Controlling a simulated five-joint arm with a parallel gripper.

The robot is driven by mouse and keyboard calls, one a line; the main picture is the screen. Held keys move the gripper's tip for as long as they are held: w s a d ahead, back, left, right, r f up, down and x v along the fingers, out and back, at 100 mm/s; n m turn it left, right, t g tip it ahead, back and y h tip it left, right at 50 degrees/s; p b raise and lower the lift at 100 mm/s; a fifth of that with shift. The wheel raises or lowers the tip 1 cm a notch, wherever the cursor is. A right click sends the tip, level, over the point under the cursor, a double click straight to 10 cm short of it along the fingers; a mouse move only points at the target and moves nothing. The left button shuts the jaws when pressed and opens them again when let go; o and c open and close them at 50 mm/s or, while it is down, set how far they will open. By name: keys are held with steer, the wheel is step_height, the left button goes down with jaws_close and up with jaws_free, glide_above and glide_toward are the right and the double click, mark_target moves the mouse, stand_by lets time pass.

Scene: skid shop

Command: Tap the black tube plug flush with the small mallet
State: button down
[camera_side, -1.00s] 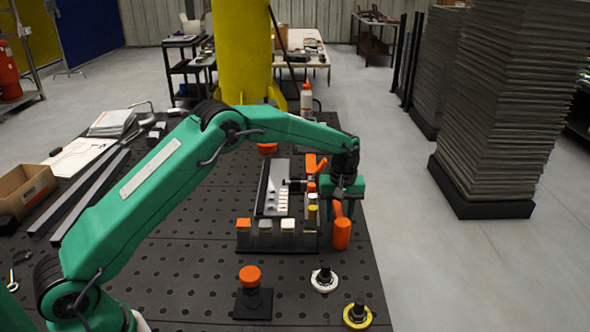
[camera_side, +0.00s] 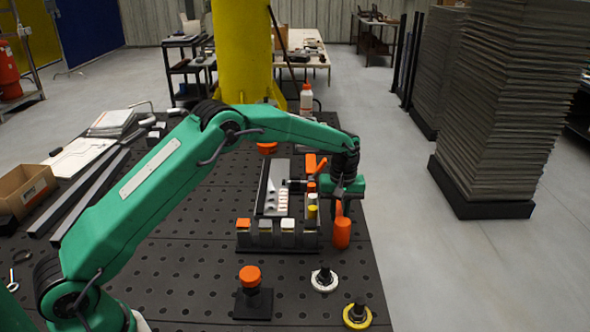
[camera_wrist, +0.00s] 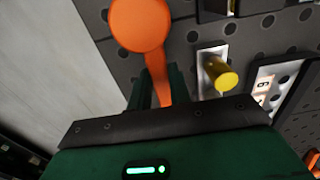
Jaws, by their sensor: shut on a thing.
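The small mallet has an orange head (camera_side: 342,233) and an orange handle; in the wrist view the round head (camera_wrist: 138,24) lies at the top and the handle (camera_wrist: 159,78) runs down between my fingers. My gripper (camera_side: 340,198) is shut on the handle, with the head hanging below it at the table's right edge, right of the rack. I cannot tell which part is the black tube plug. Black pieces stand in a white ring (camera_side: 324,280) and a yellow ring (camera_side: 357,317) at the front right.
A rack (camera_side: 270,243) with several coloured-capped pieces stands left of the mallet. A yellow-ended piece (camera_wrist: 226,80) is close right of the handle in the wrist view. An orange-topped black post (camera_side: 250,276) stands in front. An orange-handled clamp (camera_side: 320,166) is behind.

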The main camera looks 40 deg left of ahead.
mark_target(339, 214)
steer(key=shift+r, duration=3)
steer(key=s+a+r, duration=0.5)
steer(key=s+r, duration=0.1)
steer(key=r, duration=0.4)
steer(key=shift+a, duration=0.15)
steer(key=shift+f, duration=0.2)
steer(key=shift+f, duration=1.6)
steer(key=shift+f, duration=0.45)
steer(key=shift+f, duration=1.75)
